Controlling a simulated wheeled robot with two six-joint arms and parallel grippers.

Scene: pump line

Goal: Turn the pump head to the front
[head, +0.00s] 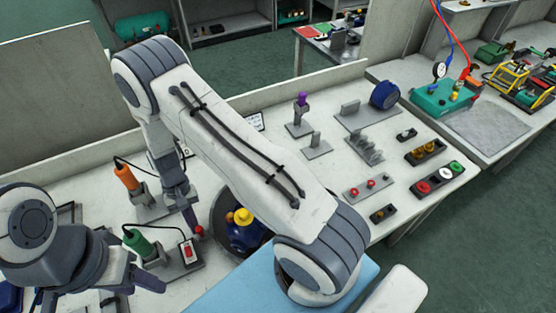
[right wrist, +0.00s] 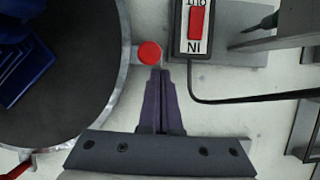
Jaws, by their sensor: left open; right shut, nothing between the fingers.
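The blue pump head (head: 245,236) with a yellow cap sits on a dark round turntable (head: 219,217), partly hidden behind my right arm. In the right wrist view, part of the blue pump head (right wrist: 24,62) shows on the turntable (right wrist: 75,115) at the left. A red knob (head: 199,231) stands at the turntable's rim. My right gripper (head: 192,226) is shut and empty, pointing down at the knob. In the right wrist view its fingertips (right wrist: 158,72) are right beside the red knob (right wrist: 149,53); contact is unclear. My left gripper (head: 145,292) is open and empty at the lower left.
A switch box (head: 188,251) with a red rocker (right wrist: 196,23) stands close to the knob. Orange (head: 127,177) and green (head: 138,243) corded tools stand in holders nearby. Fixtures and button boxes (head: 440,178) fill the right of the bench. A blue mat (head: 235,292) lies in front.

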